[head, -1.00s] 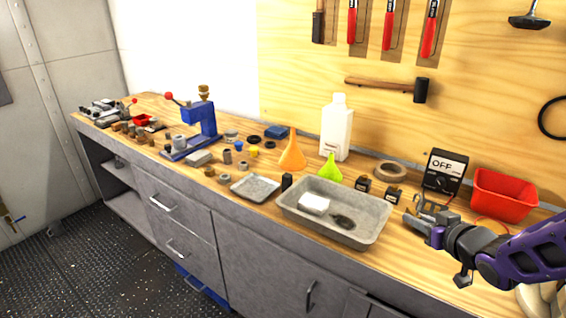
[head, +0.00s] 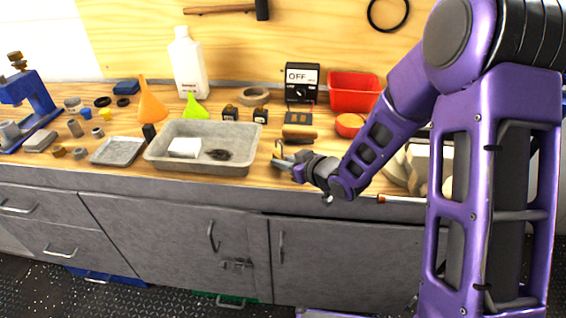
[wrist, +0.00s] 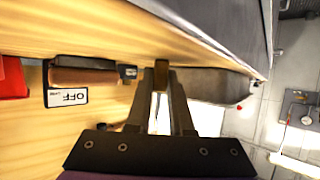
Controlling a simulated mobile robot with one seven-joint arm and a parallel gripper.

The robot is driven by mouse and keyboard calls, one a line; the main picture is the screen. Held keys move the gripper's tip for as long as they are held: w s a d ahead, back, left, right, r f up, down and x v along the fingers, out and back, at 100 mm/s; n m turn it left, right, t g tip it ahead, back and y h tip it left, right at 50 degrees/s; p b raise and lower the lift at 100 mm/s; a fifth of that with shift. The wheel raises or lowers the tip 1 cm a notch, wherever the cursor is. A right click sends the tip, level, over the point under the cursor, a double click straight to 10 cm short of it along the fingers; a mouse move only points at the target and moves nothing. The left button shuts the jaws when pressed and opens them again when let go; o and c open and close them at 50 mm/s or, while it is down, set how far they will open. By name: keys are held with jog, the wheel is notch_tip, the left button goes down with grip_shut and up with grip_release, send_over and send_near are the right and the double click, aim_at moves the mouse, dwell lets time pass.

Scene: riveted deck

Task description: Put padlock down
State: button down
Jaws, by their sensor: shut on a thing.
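My gripper (head: 280,161) is over the wooden worktop, just right of the grey metal tray (head: 162,165). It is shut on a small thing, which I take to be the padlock. A thin hooked loop like a shackle (head: 279,145) stands up at the fingertips in the head view. In the wrist view a small brownish block (wrist: 161,70) shows between the fingertips of my gripper (wrist: 161,85). Most of the padlock is hidden by the fingers. I cannot tell whether it touches the worktop.
The tray holds a white block (head: 185,147) and a dark item (head: 218,154). An orange-red round thing (head: 349,125) lies right. Little bare worktop surrounds my gripper.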

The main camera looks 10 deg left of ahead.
jog(key=shift+r, duration=0.1)
jog(key=c, duration=1.3)
grip_release()
jog(key=shift+f, duration=0.25)
jog(key=o, duration=0.5)
jog(key=shift+r, duration=0.1)
jog(key=shift+s+d+r, duration=0.1)
jog(key=shift+d+r, duration=0.05)
jog(key=shift+r, duration=0.15)
jog(key=p+v, duration=0.2)
jog(key=v, duration=0.9)
jog(key=shift+s+d, duration=0.2)
jog(key=shift+s, duration=0.1)
